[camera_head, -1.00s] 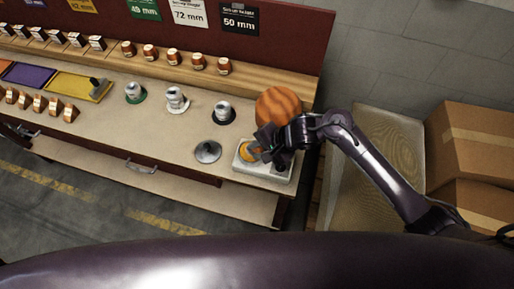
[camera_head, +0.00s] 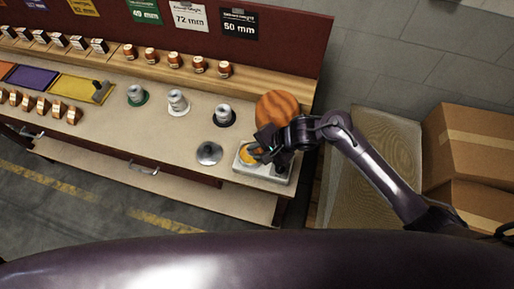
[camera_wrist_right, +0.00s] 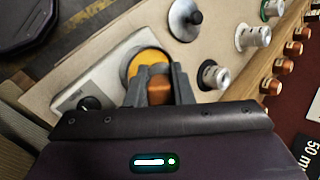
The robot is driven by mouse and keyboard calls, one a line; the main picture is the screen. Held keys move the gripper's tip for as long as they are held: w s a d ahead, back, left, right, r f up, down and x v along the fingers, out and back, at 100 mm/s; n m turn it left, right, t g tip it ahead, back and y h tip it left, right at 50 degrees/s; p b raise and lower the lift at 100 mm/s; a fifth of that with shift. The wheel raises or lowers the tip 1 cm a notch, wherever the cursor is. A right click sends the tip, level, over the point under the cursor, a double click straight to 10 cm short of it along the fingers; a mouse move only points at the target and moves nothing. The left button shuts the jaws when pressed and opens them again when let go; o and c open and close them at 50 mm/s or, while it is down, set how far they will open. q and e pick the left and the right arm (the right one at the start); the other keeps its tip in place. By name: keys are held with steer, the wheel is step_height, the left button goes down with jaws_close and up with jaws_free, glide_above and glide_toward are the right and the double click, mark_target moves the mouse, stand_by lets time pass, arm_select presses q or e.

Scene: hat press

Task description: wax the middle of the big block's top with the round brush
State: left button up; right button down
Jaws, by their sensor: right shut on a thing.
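The big block (camera_head: 277,108) is a rounded, orange-brown striped wooden form at the right end of the bench. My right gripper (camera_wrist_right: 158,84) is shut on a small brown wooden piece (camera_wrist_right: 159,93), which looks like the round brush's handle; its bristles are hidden. It is held at a round tin of yellow-orange wax (camera_wrist_right: 148,60), also visible in the head view (camera_head: 246,155). I cannot tell whether the brush touches the wax. The tin sits on a pale tray (camera_head: 242,172) in front of the big block. My left gripper is not in view.
A grey round lid (camera_head: 208,153) with a dark knob lies left of the tray. Several metal-topped spools, one with a dark base (camera_head: 224,115), stand behind it. Cardboard boxes (camera_head: 468,150) are at the right. The bench front between is clear.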

steer(key=shift+r+p, duration=1.8)
steer(key=shift+w+r, duration=0.1)
steer(key=shift+r, duration=0.85)
